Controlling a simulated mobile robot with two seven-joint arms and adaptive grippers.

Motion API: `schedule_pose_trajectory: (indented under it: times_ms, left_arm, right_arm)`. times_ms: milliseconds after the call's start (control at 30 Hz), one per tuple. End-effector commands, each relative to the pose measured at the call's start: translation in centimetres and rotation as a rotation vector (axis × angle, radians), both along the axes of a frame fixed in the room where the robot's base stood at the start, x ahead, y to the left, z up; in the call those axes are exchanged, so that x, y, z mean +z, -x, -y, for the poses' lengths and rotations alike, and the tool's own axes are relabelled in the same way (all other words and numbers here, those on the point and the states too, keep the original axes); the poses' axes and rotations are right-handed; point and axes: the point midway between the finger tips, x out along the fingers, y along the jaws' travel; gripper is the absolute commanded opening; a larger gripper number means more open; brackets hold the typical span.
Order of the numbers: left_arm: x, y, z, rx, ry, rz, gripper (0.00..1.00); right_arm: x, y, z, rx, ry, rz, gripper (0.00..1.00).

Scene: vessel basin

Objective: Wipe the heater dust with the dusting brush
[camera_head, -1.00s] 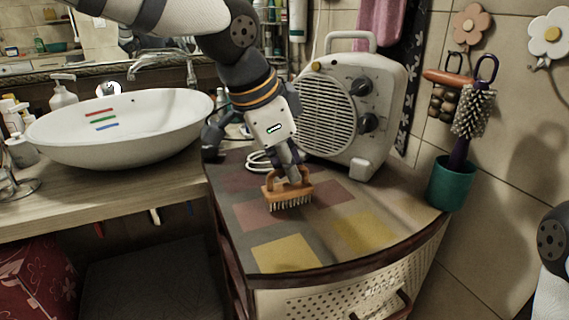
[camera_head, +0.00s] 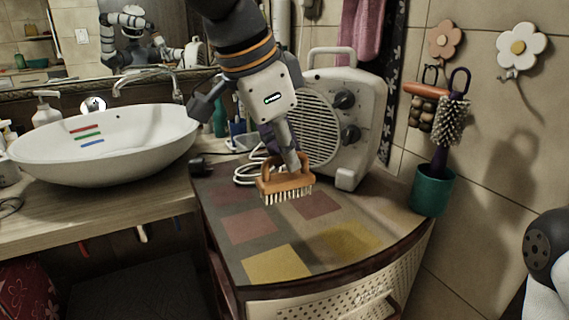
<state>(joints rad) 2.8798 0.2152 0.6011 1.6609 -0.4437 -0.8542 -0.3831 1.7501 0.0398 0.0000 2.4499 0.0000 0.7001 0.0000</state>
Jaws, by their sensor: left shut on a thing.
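The dusting brush (camera_head: 285,185) has an orange-brown back and handle and pale bristles that point down. My left gripper (camera_head: 286,160) is shut on its handle and holds it over the cabinet top, in front of the heater. The white heater (camera_head: 358,120) stands upright at the back of the cabinet, with a round grille, two dark knobs and a top handle. My left gripper hides part of its left side. I cannot make out dust on it. At the right edge only a part of my right arm shows; its gripper is out of view.
The cabinet top (camera_head: 245,228) with coloured squares is mostly clear. A white cord (camera_head: 248,174) lies left of the heater. A green cup (camera_head: 431,192) with a bristly brush (camera_head: 452,122) stands at the right by the wall. A white basin (camera_head: 105,140) is at the left.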

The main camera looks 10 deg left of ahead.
Motion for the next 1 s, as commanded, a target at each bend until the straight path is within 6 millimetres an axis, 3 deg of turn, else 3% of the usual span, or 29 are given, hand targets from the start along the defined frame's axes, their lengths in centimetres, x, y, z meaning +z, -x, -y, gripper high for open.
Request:
schedule_pose_trajectory:
  times_ms: [267, 1000]
  left_arm:
    - [1.9, 0.7, 0.2, 0.004, 0.001, 0.001, 0.00]
    - [2.1, 1.0, 0.1, 0.011, 0.002, 0.001, 0.00]
  right_arm:
    - [0.0, 0.0, 0.0, 0.000, 0.000, -0.001, 0.40]
    - [0.0, 0.0, 0.0, 0.000, 0.000, 0.000, 0.40]
